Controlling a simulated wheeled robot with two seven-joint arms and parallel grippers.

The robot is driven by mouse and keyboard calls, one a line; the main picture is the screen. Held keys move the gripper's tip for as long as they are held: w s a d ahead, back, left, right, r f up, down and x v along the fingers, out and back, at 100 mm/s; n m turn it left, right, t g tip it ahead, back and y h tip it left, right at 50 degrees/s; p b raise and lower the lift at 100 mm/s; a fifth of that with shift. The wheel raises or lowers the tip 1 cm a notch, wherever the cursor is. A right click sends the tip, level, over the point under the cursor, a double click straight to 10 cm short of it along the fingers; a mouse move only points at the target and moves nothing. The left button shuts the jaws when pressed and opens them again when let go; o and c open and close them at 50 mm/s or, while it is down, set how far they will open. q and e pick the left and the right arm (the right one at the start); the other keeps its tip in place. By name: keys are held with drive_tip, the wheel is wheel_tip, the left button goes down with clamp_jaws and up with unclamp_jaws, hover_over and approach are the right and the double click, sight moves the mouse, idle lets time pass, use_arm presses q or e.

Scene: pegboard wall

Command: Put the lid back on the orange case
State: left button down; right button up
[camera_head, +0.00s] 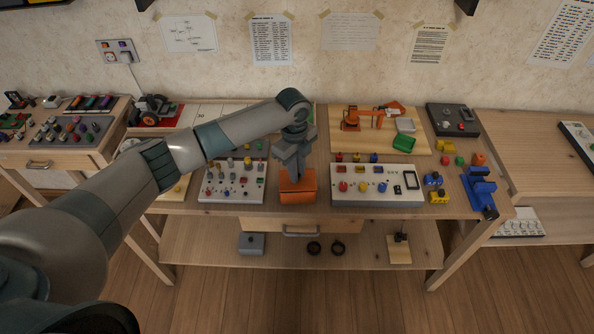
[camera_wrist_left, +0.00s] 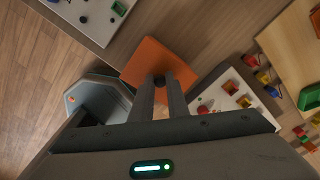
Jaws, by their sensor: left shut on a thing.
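My left gripper (camera_head: 295,170) is above the orange case (camera_head: 297,197), near the front edge of the middle table. In the left wrist view, its two fingers (camera_wrist_left: 160,90) are shut on the dark knob (camera_wrist_left: 160,80) of a square orange lid (camera_wrist_left: 148,57). The lid lies over the case, and the case is hidden beneath it in the wrist view. In the head view, lid and case look like one orange block, and I cannot tell whether the lid is seated or just above. My right gripper is not in view.
A white panel with knobs (camera_head: 232,188) stands close on the left of the case, and another white panel (camera_head: 377,195) close on the right. A board with a small orange robot arm (camera_head: 352,118) lies behind. A blue clamp-like thing (camera_head: 480,190) stands at the right end.

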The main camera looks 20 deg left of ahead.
use_arm(q)
drive_tip(key=shift+p, duration=0.35)
idle(0.3)
idle(0.4)
drive_tip(key=c, duration=1.2)
unclamp_jaws()
drive_tip(key=shift+o, duration=0.2)
drive_tip(key=shift+r, duration=0.1)
drive_tip(key=shift+r+p, duration=3.35)
drive_tip(key=shift+r, duration=0.05)
clamp_jaws()
